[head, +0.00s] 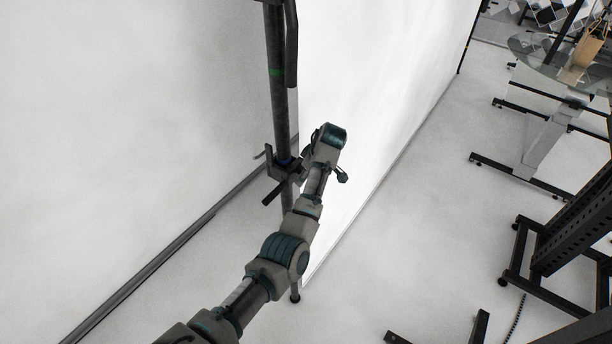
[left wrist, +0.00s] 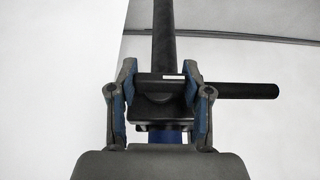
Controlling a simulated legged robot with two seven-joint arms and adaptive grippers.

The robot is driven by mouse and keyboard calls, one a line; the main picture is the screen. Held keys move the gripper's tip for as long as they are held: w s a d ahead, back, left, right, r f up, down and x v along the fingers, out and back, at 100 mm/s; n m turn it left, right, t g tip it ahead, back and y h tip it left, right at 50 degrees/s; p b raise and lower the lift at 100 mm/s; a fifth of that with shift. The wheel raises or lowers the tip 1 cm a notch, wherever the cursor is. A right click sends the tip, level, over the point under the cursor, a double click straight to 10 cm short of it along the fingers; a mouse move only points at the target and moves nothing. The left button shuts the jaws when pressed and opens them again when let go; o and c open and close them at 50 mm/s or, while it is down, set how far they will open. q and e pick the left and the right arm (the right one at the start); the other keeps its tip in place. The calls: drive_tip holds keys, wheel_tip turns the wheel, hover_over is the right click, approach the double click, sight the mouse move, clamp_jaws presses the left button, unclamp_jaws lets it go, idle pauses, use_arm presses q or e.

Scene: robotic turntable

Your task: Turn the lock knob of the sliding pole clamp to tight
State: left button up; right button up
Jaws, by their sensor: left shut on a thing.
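The sliding pole clamp (head: 284,172) is a black block around a dark upright pole (head: 279,110). A black bar handle (head: 271,194) sticks out of it. In the left wrist view the lock knob (left wrist: 158,90) is a dark block with a small white mark, and the bar handle (left wrist: 240,91) points right. My left gripper (head: 303,160) comes to the clamp from the right. In the left wrist view its blue-padded fingers (left wrist: 160,80) are on both sides of the knob, shut on it. The gripper partly hides the clamp in the head view. My right gripper is not in view.
The pole has a green band (head: 275,72) above the clamp and a blue ring (head: 286,160) at it. A white backdrop wall (head: 370,90) stands behind. Black metal frames (head: 570,225) and a glass-topped table (head: 545,55) stand at the right. The floor between is clear.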

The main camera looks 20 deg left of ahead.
use_arm(q)
drive_tip(key=shift+w+r, duration=0.1)
drive_tip(key=shift+r, duration=0.05)
drive_tip(key=o, duration=0.9)
drive_tip(key=shift+o, duration=1.4)
drive_tip(key=shift+d, duration=0.1)
drive_tip(key=v, duration=1.1)
drive_tip(key=shift+d+r, duration=0.25)
drive_tip(key=shift+d, duration=0.1)
drive_tip(key=shift+w, duration=0.1)
